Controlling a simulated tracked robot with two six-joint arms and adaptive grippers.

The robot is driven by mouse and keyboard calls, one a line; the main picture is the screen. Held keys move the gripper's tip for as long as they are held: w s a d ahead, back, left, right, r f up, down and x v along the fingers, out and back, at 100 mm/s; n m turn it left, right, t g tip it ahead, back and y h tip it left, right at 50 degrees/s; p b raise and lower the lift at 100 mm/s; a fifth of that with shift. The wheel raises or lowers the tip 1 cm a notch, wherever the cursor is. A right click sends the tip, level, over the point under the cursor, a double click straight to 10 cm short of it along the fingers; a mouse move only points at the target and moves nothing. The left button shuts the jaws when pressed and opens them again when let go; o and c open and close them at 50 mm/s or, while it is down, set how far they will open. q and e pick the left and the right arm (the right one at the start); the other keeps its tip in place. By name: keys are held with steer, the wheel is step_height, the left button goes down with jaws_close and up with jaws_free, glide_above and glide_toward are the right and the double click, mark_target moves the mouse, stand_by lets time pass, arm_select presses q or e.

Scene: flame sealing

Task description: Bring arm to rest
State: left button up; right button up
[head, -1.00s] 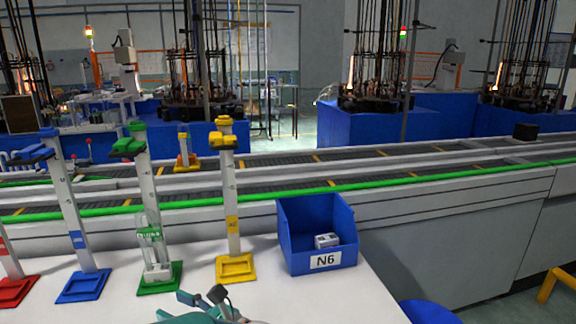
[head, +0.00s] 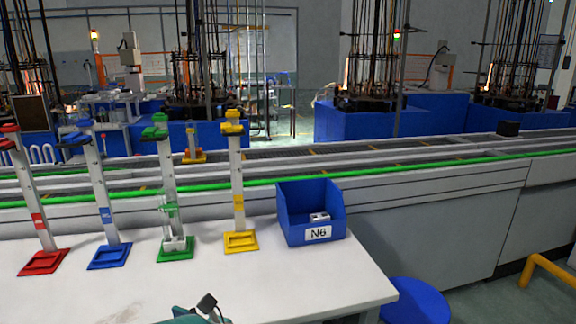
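Part of my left gripper (head: 205,308), teal with a dark tip, shows at the bottom edge, low in front of the white table. Most of it is cut off by the frame, so its opening and anything in it are hidden. My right gripper is out of view. A green-based stand (head: 176,254) holds a clear glass piece (head: 169,210) upright. A red stand (head: 43,261), a blue stand (head: 109,255) and a yellow stand (head: 240,241) stand beside it.
A blue bin (head: 313,212) labelled N6 holds a small whitish item (head: 319,217). The front of the white table (head: 120,296) is clear. A conveyor with a green rail (head: 400,163) runs behind. A blue stool (head: 415,300) stands right of the table.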

arm_select(q)
steer(key=s+f+n+g+h+p, duration=0.1)
steer(key=s+f+g+h+p, duration=0.2)
steer(key=s+f, duration=0.5)
steer(key=s+f+n+g+h+p, duration=0.15)
steer(key=s+f+g+h, duration=0.3)
steer(key=f, duration=0.65)
steer(key=s+d+f+n+t+h+p, duration=0.1)
steer(key=s+d+n+h, duration=0.4)
steer(key=n, duration=0.6)
steer(key=s+d+f+n+t+h+p, duration=0.1)
steer(key=s+d+f+n+h+p, duration=0.3)
steer(key=n+h, duration=0.3)
steer(key=s+d+n, duration=0.1)
steer(key=n, duration=0.3)
steer(key=shift+s+d+f, duration=0.15)
steer(key=shift+s+f, duration=0.25)
